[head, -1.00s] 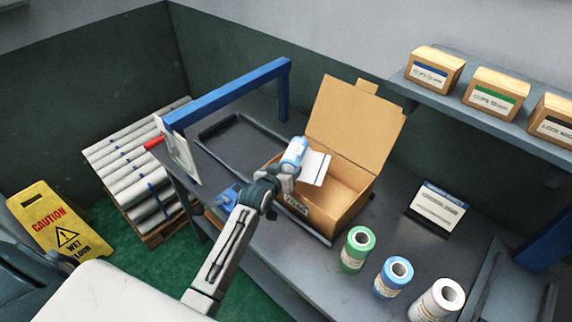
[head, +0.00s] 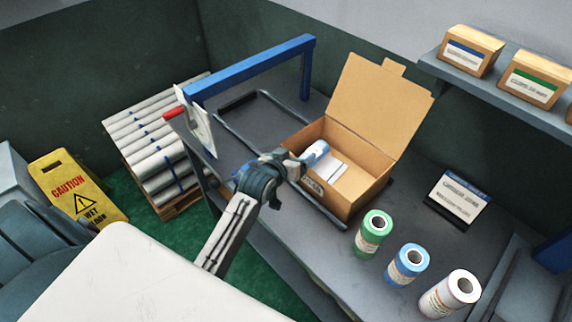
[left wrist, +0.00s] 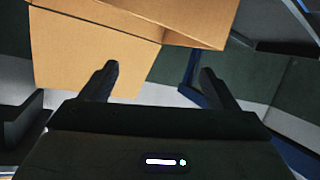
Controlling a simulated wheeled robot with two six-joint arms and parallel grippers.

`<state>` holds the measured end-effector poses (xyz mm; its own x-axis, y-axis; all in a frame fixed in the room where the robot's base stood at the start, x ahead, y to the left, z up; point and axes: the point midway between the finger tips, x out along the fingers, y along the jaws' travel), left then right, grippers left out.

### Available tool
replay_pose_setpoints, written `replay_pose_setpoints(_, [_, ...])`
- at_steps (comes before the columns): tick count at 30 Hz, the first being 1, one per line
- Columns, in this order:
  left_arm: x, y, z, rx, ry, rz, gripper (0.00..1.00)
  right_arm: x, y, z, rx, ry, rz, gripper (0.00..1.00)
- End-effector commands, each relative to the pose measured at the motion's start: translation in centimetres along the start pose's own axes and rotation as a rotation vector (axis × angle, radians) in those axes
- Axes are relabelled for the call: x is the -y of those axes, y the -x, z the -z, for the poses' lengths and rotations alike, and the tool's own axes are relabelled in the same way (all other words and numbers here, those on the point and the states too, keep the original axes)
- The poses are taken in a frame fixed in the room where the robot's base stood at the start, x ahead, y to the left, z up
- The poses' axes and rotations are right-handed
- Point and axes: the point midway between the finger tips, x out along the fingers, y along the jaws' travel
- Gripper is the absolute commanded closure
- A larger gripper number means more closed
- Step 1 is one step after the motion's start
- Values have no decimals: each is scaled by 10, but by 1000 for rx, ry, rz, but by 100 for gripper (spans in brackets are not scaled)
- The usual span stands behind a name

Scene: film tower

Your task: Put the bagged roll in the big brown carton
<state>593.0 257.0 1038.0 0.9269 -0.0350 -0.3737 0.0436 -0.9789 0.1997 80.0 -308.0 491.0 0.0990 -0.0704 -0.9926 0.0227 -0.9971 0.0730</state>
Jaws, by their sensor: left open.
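The big brown carton (head: 376,108) stands on the grey bench with its tall back flap up and its top open. The bagged roll (head: 316,151), blue and white, is inside the carton at its left end, beside a white sheet (head: 335,172); its lower part is hidden by the carton wall. My left gripper (head: 296,168) is at the carton's near left edge, close to the roll. In the left wrist view its fingers (left wrist: 160,75) are apart with nothing between them, and the carton (left wrist: 95,38) fills the upper left. My right gripper is not in view.
Green (head: 373,234), blue (head: 407,264) and white (head: 450,293) rolls stand to the right of the carton. A label stand (head: 457,197) is behind them. A blue frame (head: 250,70) arches over the bench's left part. Small boxes (head: 470,50) sit on the upper shelf.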

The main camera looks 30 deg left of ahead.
Motion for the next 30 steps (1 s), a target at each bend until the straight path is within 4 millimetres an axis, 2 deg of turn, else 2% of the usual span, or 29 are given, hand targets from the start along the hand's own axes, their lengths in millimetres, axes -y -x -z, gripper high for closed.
replay_pose_setpoints(3, [1, 22, -2, -2, -2, -1, 18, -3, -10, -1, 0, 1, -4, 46])
replay_pose_setpoints(9, [1, 48, -1, 0, -1, 0, 18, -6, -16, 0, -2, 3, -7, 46])
replay_pose_setpoints(14, [0, 56, 0, -1, 0, 0, 18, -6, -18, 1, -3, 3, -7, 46])
replay_pose_setpoints(23, [0, 56, 0, 2, -1, 0, 18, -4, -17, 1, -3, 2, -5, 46])
replay_pose_setpoints(26, [5, 58, -19, 46, -14, 13, 18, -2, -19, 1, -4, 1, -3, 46])
replay_pose_setpoints(29, [17, 66, -65, 163, -52, 46, 18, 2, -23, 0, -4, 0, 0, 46])
replay_pose_setpoints(30, [23, 72, -88, 225, -71, 62, 18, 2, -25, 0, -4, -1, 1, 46])
